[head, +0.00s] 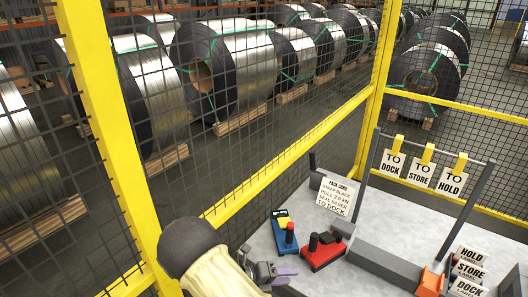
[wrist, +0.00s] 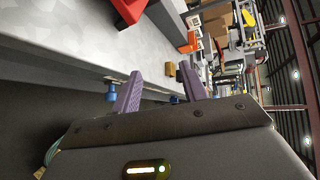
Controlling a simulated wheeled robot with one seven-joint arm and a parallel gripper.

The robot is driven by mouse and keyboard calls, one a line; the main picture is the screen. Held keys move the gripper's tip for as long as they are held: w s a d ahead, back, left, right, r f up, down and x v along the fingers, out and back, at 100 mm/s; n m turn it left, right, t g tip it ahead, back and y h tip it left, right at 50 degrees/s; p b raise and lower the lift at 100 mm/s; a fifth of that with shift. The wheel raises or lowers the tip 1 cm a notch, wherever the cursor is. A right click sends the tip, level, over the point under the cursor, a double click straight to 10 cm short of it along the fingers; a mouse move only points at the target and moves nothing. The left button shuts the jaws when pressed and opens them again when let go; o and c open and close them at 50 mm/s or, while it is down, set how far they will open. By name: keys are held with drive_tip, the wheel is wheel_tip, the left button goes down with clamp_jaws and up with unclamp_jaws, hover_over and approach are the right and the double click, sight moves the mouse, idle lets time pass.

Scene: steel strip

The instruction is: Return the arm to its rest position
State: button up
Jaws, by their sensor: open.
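My gripper (head: 280,272) shows at the bottom of the head view, at the near edge of the grey bench (head: 268,245), just below the blue tool. My cream and dark arm comes in from the left of it. In the wrist view my gripper (wrist: 160,82) has its two purple fingers spread apart with nothing between them. The bench top (wrist: 70,30) shows beyond the fingers at the upper left. Part of my gripper is cut off or hidden in the head view.
A blue tool (head: 285,238) and a red tool (head: 322,250) stand on the bench by a printed card (head: 338,196). Tags (head: 422,169) hang on a rail at the right, above label signs (head: 468,271). Yellow-framed mesh fencing (head: 260,200) separates the bench from steel coils (head: 232,65).

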drive_tip(key=s+d+r+n+y, duration=0.4)
drive_tip(key=s+r+n+y, duration=0.2)
drive_tip(key=n, duration=1.1)
drive_tip(key=s+d+r+n+g+y, duration=0.1)
drive_tip(key=s+d+r+n+y, duration=0.4)
drive_tip(key=n, duration=1.2)
wheel_tip(320, 180, up, 4)
drive_tip(key=s+y, duration=0.1)
drive_tip(key=y, duration=0.1)
drive_tip(key=shift+s+d+n+y, duration=0.15)
drive_tip(key=shift+s+n+y, duration=0.15)
drive_tip(key=shift+n, duration=0.1)
drive_tip(key=shift+w, duration=0.1)
